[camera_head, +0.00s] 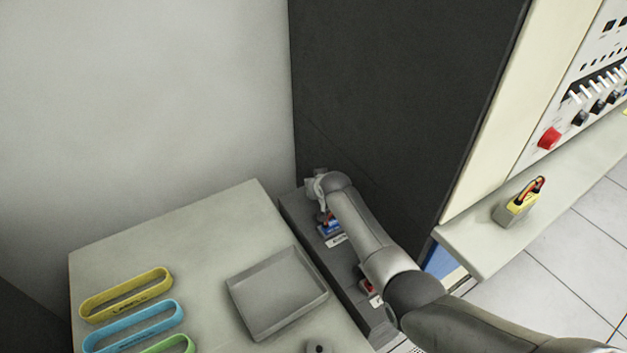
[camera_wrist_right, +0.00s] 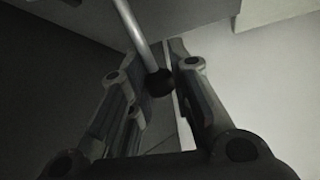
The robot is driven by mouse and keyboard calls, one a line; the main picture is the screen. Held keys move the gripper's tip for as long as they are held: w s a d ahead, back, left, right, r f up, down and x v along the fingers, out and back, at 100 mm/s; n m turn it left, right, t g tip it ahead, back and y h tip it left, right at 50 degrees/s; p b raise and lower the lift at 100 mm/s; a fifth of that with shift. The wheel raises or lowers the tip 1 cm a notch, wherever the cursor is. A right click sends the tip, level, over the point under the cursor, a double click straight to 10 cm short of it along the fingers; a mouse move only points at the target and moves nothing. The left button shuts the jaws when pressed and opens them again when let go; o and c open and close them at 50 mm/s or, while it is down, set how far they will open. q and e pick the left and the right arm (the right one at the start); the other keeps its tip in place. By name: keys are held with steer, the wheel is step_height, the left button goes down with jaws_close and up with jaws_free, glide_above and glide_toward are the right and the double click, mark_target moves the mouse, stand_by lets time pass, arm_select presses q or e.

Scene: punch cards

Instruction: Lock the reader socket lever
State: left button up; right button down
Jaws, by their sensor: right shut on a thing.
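In the right wrist view, a thin metal lever (camera_wrist_right: 134,28) ends in a black ball knob (camera_wrist_right: 159,83). My right gripper (camera_wrist_right: 160,68) has its two fingers on either side of the lever's knob end and is shut on it. In the head view, my right arm reaches over the long dark grey reader unit (camera_head: 292,208), to its far end by the dark cabinet. The wrist hides the fingers and the lever there. A blue socket part (camera_head: 329,229) with a white label shows just below the wrist. My left gripper is not in view.
A table (camera_head: 210,235) left of the unit holds an empty grey tray (camera_head: 238,292) and yellow (camera_head: 127,290), blue and green oval bands. A tall dark cabinet (camera_head: 400,90) stands close behind my arm. A red part (camera_head: 369,286) sits nearer on the unit.

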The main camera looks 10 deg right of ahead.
steer(key=shift+s+d+r+t+y+p, duration=0.3)
steer(key=shift+s+r+t+y+p, duration=0.15)
steer(key=shift+s+t, duration=0.35)
steer(key=shift+w, duration=0.15)
steer(key=c, duration=1.3)
jaws_free()
steer(key=shift+r, duration=0.1)
steer(key=shift+f+v, duration=0.2)
steer(key=shift+v, duration=5.75)
steer(key=shift+a, duration=0.1)
